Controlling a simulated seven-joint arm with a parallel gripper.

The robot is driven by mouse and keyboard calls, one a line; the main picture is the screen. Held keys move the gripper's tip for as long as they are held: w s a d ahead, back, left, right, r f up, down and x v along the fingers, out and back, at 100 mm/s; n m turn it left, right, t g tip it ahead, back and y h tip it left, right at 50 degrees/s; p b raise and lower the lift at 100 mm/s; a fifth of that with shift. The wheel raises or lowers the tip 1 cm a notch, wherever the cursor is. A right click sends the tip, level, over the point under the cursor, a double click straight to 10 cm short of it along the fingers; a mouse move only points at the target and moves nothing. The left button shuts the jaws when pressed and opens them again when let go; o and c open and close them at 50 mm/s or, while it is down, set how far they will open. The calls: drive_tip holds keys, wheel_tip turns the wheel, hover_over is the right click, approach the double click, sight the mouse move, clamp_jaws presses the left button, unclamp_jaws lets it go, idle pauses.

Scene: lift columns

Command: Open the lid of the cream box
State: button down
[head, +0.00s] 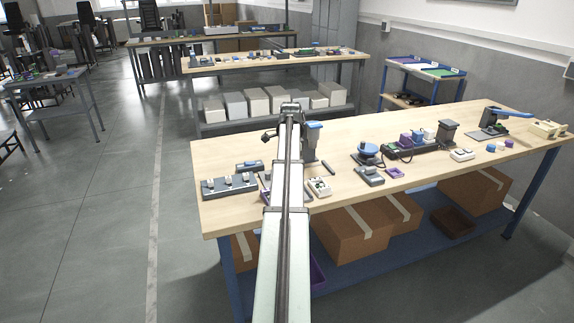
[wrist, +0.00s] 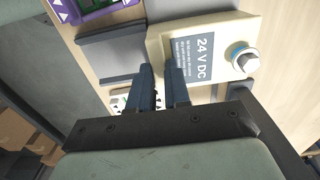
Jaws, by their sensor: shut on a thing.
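The cream box (wrist: 198,32) fills the upper middle of the wrist view. My gripper (wrist: 160,78) is at the edge of the box nearest the camera, beside the label. Its two dark fingers are close together with a thin cream part of the box between them. The exact grip on the lid is partly hidden by the fingers. I cannot tell whether the lid is raised. In the head view my arm hides the gripper, and I cannot make out this box there.
A purple device (wrist: 90,10) and a grey plate (wrist: 112,52) lie beside the box in the wrist view. In the head view the wooden bench (head: 226,215) also carries a grey strip (head: 229,187), a cream connector block (head: 319,187) and a blue-topped post (head: 312,142).

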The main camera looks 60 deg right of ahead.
drive_tip(key=shift+w+d, duration=0.1)
drive_tip(key=shift+d, duration=0.05)
drive_tip(key=shift+w+d, duration=3.1)
drive_tip(key=shift+w, duration=0.05)
drive_tip(key=c, duration=1.1)
unclamp_jaws()
drive_tip(key=shift+r, duration=0.15)
drive_tip(key=shift+r, duration=2.9)
